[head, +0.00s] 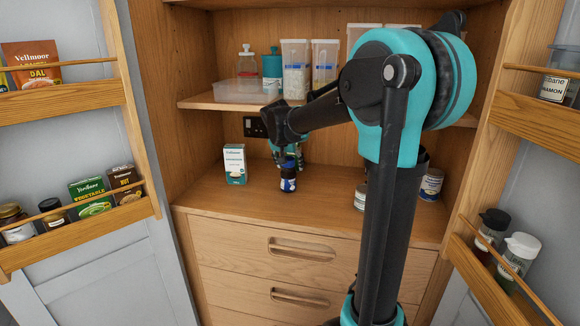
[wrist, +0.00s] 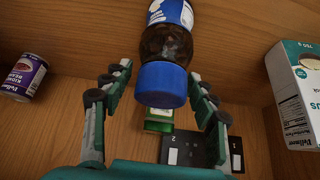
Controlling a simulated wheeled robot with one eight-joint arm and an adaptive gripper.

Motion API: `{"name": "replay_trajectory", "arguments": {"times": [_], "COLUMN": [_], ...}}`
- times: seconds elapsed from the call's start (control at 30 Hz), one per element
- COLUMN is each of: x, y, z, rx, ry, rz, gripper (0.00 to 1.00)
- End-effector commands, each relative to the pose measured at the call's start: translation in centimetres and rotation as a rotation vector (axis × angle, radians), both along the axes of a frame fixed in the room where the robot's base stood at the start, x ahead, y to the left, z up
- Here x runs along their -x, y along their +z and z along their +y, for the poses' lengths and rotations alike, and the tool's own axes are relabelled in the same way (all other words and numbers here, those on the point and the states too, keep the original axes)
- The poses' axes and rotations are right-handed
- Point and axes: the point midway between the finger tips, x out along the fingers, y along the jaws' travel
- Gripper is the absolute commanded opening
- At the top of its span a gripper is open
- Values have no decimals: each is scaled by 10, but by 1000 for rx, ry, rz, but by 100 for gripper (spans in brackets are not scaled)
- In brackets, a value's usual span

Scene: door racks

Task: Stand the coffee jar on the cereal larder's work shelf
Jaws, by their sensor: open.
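The coffee jar (head: 288,181) has dark contents, a blue and white label and a blue lid. In the head view it stands upright on the work shelf (head: 262,198), near the front edge. My gripper (head: 289,158) is at the jar's top, partly covering it. In the wrist view the jar (wrist: 166,42) shows with its blue lid (wrist: 161,85) between the fingers of my gripper (wrist: 160,88). The fingers are open, with a gap visible on each side of the lid.
A white and teal carton (head: 235,164) stands left of the jar. Tins, including one (head: 431,184), stand to the right, partly behind my arm. An upper shelf (head: 225,104) holds canisters above. Open door racks (head: 80,230) flank both sides. Shelf room around the jar is clear.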

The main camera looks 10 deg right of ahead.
Motion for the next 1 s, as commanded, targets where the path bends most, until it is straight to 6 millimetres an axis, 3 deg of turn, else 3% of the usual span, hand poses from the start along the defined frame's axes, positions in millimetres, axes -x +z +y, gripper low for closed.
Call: {"name": "replay_trajectory", "arguments": {"times": [0.5,0.7,1.0], "x": [47,53,53], "y": [79,90,91], "z": [22,24,24], "rx": [0,0,0], "ry": [1,-1,-1], "rz": [1,0,0], "gripper": [58,58,58]}}
